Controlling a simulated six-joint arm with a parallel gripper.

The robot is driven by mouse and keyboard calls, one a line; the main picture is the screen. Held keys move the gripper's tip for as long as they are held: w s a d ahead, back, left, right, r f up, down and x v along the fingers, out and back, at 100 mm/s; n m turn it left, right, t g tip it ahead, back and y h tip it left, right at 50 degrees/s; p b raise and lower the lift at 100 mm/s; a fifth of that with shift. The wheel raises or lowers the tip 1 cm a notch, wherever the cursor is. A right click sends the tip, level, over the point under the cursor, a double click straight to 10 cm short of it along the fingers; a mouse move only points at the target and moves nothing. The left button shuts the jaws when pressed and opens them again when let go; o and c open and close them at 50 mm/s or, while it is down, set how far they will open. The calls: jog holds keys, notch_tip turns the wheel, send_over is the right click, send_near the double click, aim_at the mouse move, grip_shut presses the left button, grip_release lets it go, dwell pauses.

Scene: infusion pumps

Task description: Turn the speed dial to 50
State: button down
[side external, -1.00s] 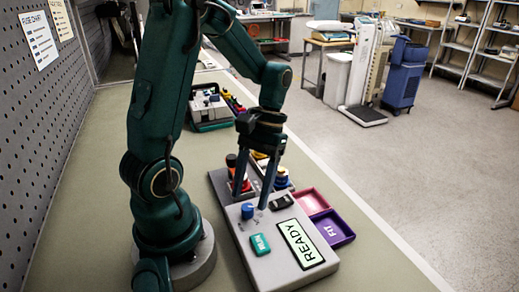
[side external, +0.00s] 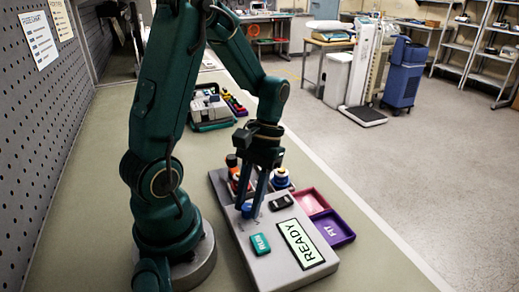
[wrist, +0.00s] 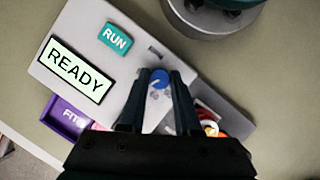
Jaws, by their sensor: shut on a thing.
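The grey infusion pump (side external: 275,264) lies on the bench, with a lit display reading READY (side external: 300,245) and a teal RUN button (side external: 260,244). The blue speed dial (side external: 246,209) sits on its top face. It also shows in the wrist view (wrist: 159,79), between the fingertips. My gripper (side external: 253,212) points down over the pump and is shut on the dial. The fingers hide part of the dial in the side view. I cannot read the dial's setting.
Red and purple trays (side external: 337,240) lie along the pump's right side; the purple one is marked FIT. A black switch (side external: 281,202) is close to the fingers. Red, orange and blue parts stand behind them. Another device (side external: 208,108) stands farther back on the bench.

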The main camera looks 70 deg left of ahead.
jog(key=m+y, duration=0.1)
jog(key=m, duration=0.3)
jog(key=shift+w+d+m+g+y, duration=0.1)
jog(key=shift+m+g+y, duration=0.2)
jog(key=shift+y, duration=0.1)
jog(key=shift+d+m+y, duration=0.1)
jog(key=shift+m+y, duration=0.7)
jog(key=shift+m, duration=1.2)
jog(key=c, duration=0.6)
grip_release()
jog(key=shift+v, duration=2.6)
